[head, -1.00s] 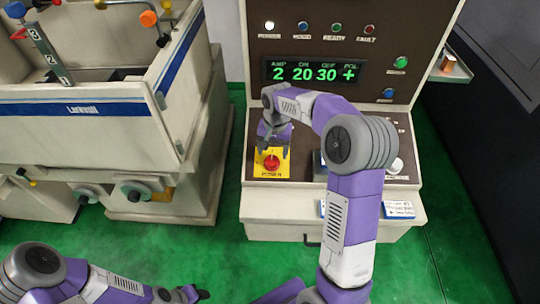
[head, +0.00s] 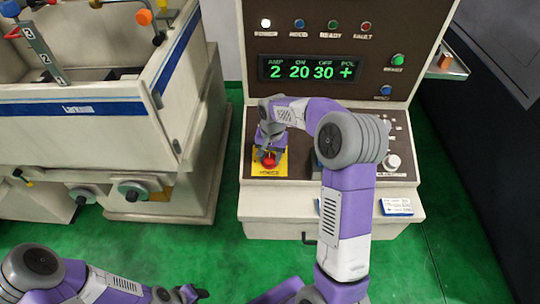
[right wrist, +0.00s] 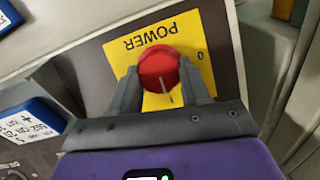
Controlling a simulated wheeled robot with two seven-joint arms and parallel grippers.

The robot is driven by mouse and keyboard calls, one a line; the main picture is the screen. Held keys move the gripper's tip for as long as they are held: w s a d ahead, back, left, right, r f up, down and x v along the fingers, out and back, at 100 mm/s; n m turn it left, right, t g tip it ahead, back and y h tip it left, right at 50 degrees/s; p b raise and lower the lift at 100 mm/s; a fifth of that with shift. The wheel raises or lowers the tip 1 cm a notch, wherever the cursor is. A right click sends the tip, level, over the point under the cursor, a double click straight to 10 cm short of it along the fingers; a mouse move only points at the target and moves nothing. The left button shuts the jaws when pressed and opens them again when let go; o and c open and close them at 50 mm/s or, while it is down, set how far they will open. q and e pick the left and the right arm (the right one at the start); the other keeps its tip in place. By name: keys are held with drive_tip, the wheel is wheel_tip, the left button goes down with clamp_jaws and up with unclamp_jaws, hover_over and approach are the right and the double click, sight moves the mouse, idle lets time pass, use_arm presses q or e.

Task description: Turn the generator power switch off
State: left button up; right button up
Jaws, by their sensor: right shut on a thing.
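The power switch is a red round knob (head: 268,160) on a yellow plate (head: 282,166) at the left of the generator's sloped panel. In the right wrist view the red knob (right wrist: 160,69) sits between my fingers, and the yellow plate (right wrist: 200,40) reads POWER with a 0 beside it. A pale mark on the knob points down toward my palm. My right gripper (right wrist: 163,85) is shut on the knob. In the head view my right gripper (head: 267,150) partly covers it. My left gripper (head: 192,293) is low at the left, away from the panel; its jaws are too small to judge.
The generator display (head: 310,68) is lit green with 2, 20, 30 and +. The white POWER lamp (head: 266,23) is lit. A green button (head: 398,60) and a blue button (head: 386,90) are at the right. A tank (head: 90,120) stands at the left.

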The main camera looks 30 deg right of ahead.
drive_tip(key=shift+n, duration=0.3)
drive_tip(key=n+h+p, duration=0.1)
drive_tip(key=n, duration=0.2)
drive_tip(key=shift+w+a+g, duration=0.1)
drive_tip(key=shift+a+g, duration=0.1)
drive_tip(key=shift+g, duration=0.2)
drive_tip(key=n+h, duration=0.1)
drive_tip(key=n, duration=0.3)
drive_tip(key=shift+a+n+h+p, duration=0.15)
drive_tip(key=shift+n+h+p, duration=0.25)
drive_tip(key=n+h, duration=0.1)
drive_tip(key=n, duration=0.3)
drive_tip(key=shift+a, duration=0.15)
drive_tip(key=shift+a+f+n+t+h+b, duration=0.1)
drive_tip(key=shift+n+t+h+b, duration=0.25)
drive_tip(key=shift+n, duration=0.8)
drive_tip(key=shift+n+t+h+b, duration=0.15)
drive_tip(key=shift+n+h, duration=0.3)
drive_tip(key=shift+n, duration=0.7)
drive_tip(key=o, duration=1.1)
drive_tip(key=shift+c, duration=0.2)
drive_tip(key=v, duration=0.7)
drive_tip(key=shift+r, duration=0.3)
